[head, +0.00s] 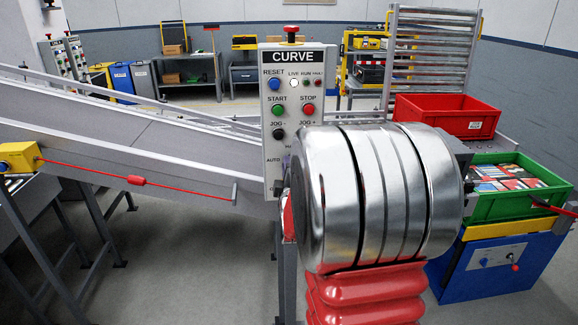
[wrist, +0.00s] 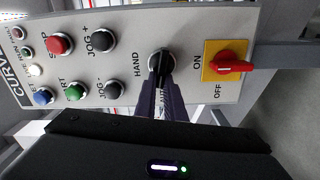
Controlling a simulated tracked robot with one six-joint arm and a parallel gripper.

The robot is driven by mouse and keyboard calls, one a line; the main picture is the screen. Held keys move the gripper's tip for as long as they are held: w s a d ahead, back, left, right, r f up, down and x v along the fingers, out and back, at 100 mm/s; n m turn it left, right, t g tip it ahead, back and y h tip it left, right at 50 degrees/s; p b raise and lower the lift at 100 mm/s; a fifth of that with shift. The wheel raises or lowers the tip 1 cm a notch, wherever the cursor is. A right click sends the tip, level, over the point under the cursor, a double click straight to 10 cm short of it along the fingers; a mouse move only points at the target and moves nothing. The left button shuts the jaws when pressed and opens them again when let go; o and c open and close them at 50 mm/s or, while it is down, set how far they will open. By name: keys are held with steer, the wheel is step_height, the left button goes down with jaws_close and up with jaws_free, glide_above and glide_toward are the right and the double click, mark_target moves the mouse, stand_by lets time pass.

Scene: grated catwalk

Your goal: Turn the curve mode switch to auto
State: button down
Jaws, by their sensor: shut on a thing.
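The mode switch (wrist: 160,62) is a round black knob on the grey CURVE panel (head: 269,125), which also fills the upper wrist view (wrist: 190,95). In the wrist view HAND is printed to the left of the knob, and AUTO below it is partly covered by my fingers. My gripper (wrist: 160,82) reaches the knob from below and is shut on it. The fingers cover part of the knob, so I cannot tell which way it points. In the head view my arm hides the knob and gripper.
The red rotary handle (wrist: 232,67) on a yellow plate, with ON and OFF, is right of the knob in the wrist view. The black JOG buttons (wrist: 106,90) are to its left. A conveyor (head: 130,130) runs left; a green crate (head: 515,205) stands right.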

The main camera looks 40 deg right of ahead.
steer(key=shift+a+f+n, duration=0.1)
steer(key=shift+f+n, duration=0.25)
steer(key=shift+n, duration=0.75)
steer(key=c, duration=1.8)
jaws_free()
steer(key=shift+c, duration=0.2)
